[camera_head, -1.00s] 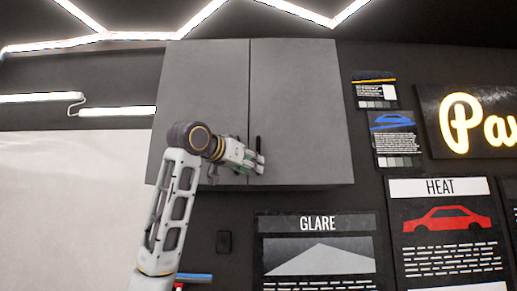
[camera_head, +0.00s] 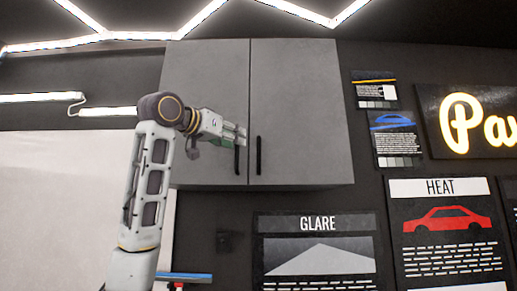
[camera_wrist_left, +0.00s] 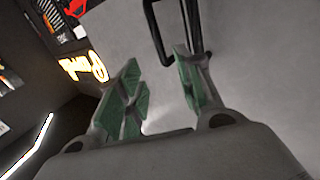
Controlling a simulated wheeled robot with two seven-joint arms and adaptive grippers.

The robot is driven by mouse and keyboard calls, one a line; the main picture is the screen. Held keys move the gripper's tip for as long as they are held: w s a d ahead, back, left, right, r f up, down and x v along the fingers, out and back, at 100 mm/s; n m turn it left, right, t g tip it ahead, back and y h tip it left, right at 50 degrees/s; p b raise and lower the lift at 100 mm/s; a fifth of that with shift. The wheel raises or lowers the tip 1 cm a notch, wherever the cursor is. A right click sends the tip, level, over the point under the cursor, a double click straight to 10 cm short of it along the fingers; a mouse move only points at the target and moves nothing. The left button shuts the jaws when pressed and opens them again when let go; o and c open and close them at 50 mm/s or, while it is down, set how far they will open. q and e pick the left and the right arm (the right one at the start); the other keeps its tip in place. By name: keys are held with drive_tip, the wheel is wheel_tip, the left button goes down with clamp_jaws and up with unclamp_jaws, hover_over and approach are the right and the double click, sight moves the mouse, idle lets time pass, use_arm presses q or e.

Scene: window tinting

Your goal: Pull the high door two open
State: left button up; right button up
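A grey wall cabinet with two doors hangs in the head view. The left door (camera_head: 205,75) and the right door (camera_head: 300,100) both look closed. Each has a black upright handle low by the middle seam: the left handle (camera_head: 237,160) and the right handle (camera_head: 258,155). My left gripper (camera_head: 239,135) is in front of the left door, at the upper end of its handle. In the left wrist view my gripper (camera_wrist_left: 157,85) is open, with green pads apart. A black handle (camera_wrist_left: 158,30) shows ahead, near the right finger, not clasped. My right gripper is out of view.
Below the cabinet hang a GLARE poster (camera_head: 318,255) and a HEAT poster (camera_head: 440,230). A lit sign (camera_head: 480,120) is at the right. A white panel (camera_head: 60,200) fills the left. The space before the right door is clear.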

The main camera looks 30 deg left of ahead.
sight(259, 148)
use_arm(q)
drive_tip(key=w+p, duration=0.1)
drive_tip(key=w, duration=0.3)
drive_tip(key=w+p, duration=0.2)
drive_tip(key=w, duration=0.3)
drive_tip(key=w+p, duration=0.1)
drive_tip(key=w, duration=0.3)
drive_tip(key=shift+w+d, duration=0.2)
drive_tip(key=shift+d, duration=0.05)
drive_tip(key=shift+w, duration=0.1)
clamp_jaws()
